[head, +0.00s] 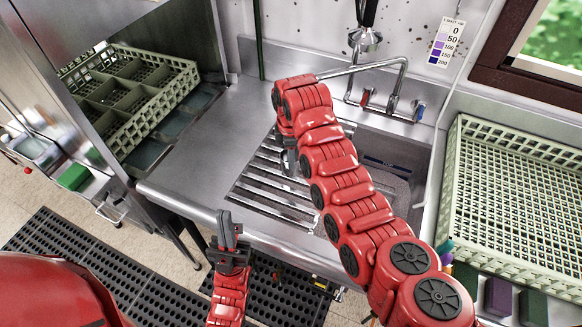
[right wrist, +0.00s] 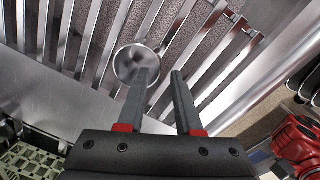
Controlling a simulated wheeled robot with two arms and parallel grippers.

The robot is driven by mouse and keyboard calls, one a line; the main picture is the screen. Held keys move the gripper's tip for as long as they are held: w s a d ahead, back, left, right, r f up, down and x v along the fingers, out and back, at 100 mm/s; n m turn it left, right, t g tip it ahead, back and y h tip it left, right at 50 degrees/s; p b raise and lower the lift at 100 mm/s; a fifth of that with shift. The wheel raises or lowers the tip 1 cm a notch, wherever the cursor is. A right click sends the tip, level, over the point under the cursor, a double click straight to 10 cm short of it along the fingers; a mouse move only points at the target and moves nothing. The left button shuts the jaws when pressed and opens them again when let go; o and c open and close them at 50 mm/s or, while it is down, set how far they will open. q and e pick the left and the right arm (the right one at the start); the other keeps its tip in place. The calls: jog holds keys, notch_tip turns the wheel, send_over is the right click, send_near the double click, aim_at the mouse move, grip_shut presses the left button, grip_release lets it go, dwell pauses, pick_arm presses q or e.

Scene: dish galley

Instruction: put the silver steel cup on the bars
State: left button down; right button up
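The silver steel cup (right wrist: 127,62) shows in the right wrist view as a round, shiny rim seen from above, over the bars (right wrist: 203,38). My right gripper (right wrist: 161,72) is open, its two fingers apart. The left finger's tip overlaps the cup's rim in the picture; I cannot tell whether it touches. The right finger is clear of the cup. In the head view my right arm reaches over the bars (head: 270,204) and mostly hides the gripper and cup. My left gripper (head: 225,214) is near the counter's front edge with nothing visible in it; its finger gap is unclear.
The sink (head: 405,160) and faucet (head: 400,75) lie behind and right of the bars. A pale green rack (head: 455,190) stands at the right. A compartment rack (head: 185,68) sits at the left. The steel counter (head: 205,155) left of the bars is clear.

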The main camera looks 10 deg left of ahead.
notch_tip(320, 180, up, 5)
jog(key=shift+s, duration=0.15)
dwell(0.4)
